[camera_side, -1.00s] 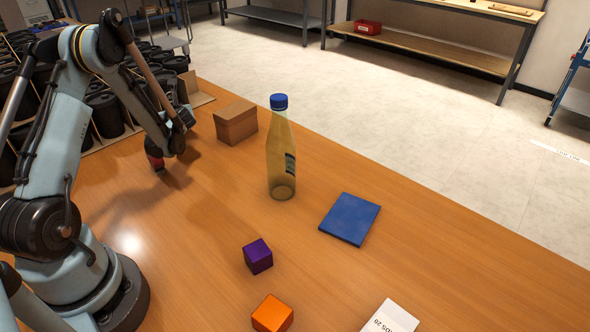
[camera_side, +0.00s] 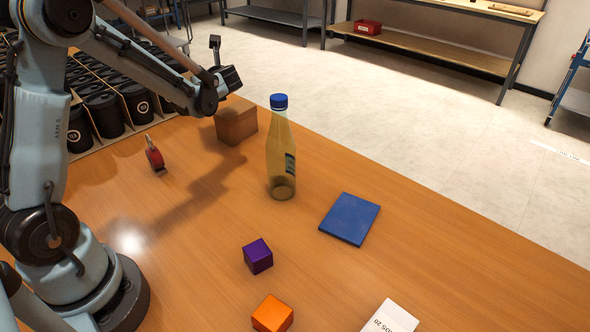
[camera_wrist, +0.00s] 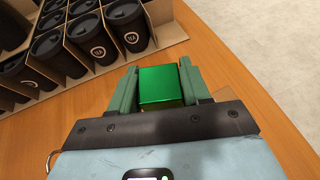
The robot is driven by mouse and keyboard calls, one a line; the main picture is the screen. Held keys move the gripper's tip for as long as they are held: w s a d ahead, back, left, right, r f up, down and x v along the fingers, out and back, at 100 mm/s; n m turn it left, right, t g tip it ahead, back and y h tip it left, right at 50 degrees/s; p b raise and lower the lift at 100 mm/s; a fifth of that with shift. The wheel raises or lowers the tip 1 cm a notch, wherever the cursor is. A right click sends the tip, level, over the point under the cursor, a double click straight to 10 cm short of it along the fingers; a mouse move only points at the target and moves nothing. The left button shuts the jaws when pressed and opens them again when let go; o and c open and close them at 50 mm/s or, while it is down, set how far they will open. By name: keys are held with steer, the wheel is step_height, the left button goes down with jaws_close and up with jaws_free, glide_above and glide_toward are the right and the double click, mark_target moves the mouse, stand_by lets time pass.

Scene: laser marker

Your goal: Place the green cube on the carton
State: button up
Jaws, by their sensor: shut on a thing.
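The green cube (camera_wrist: 162,86) shows in the wrist view between the two fingers of my gripper (camera_wrist: 158,70), which is shut on it. The brown carton (camera_side: 237,125) stands on the wooden table left of the bottle in the side view. The end of my arm is above and slightly left of the carton there and hides part of its upper left. The cube and the fingers cannot be made out in the side view.
A bottle with a blue cap (camera_side: 281,150) stands close to the carton. A red and black object (camera_side: 155,155) lies on the left. A box of black cups (camera_side: 105,110) is behind it. A purple cube (camera_side: 258,256), orange cube (camera_side: 272,314) and blue pad (camera_side: 350,218) lie nearer.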

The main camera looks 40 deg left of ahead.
step_height(320, 180, up, 5)
steer(key=m+t, duration=0.1)
glide_above(234, 109)
steer(key=shift+t, duration=0.3)
step_height(234, 109, down, 10)
steer(key=shift+w+r, duration=0.1)
steer(key=shift+w, duration=0.05)
steer(key=shift+f, duration=0.2)
steer(key=o, duration=1.2)
steer(key=shift+c, duration=0.2)
steer(key=shift+r, duration=0.15)
